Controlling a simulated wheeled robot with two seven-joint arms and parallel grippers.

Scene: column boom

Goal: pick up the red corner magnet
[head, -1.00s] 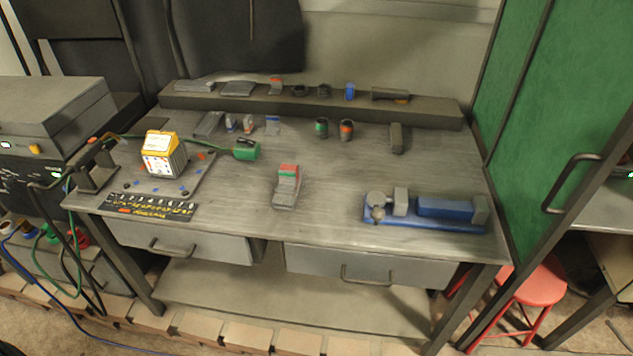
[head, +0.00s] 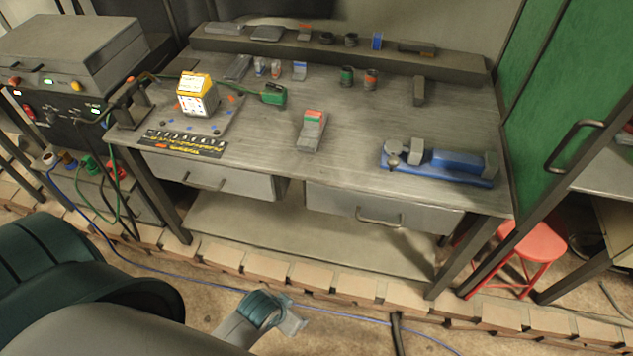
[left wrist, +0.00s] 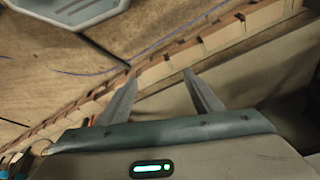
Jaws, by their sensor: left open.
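Several small pieces with red parts are on the bench, and I cannot tell for sure which is the corner magnet. A red-and-dark round piece (head: 371,79) stands near the ledge. My left gripper (head: 292,318) is low in front of the bench, over the floor, far from these pieces. In the left wrist view its two fingers (left wrist: 163,88) are spread and empty. My right gripper is not in view.
A yellow-topped lit box (head: 196,96), a green tool (head: 273,94) and a blue vise-like fixture (head: 438,163) stand on the bench (head: 350,165). Two drawers sit under its front edge. A red stool (head: 530,245) and a green door (head: 562,85) are at the right.

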